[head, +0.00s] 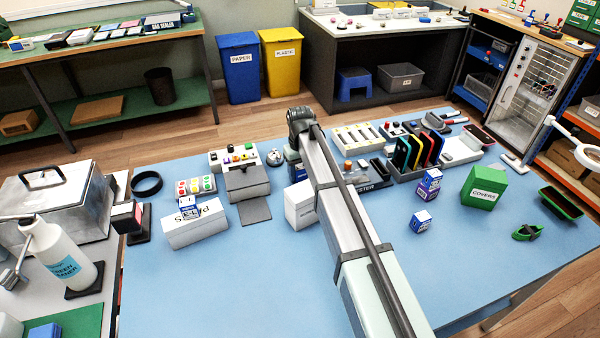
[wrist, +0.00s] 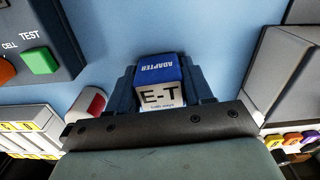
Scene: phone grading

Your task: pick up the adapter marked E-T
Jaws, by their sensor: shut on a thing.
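The adapter marked E-T (wrist: 160,97) shows in the wrist view as a small box with a blue top reading ADAPTER and a white face with black letters. My gripper (wrist: 166,80) has one dark blue finger on each side of it and is shut on it. In the head view my arm hides most of the gripper and the held adapter. Another (head: 188,209) sits on a white box at the left.
A test panel with a green button (wrist: 40,61) is left of the adapter in the wrist view. On the blue table (head: 260,290) stand a white box (head: 300,205), a grey box (head: 247,182), upright phones (head: 418,150) and a green COVERS box (head: 484,187). The front table area is clear.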

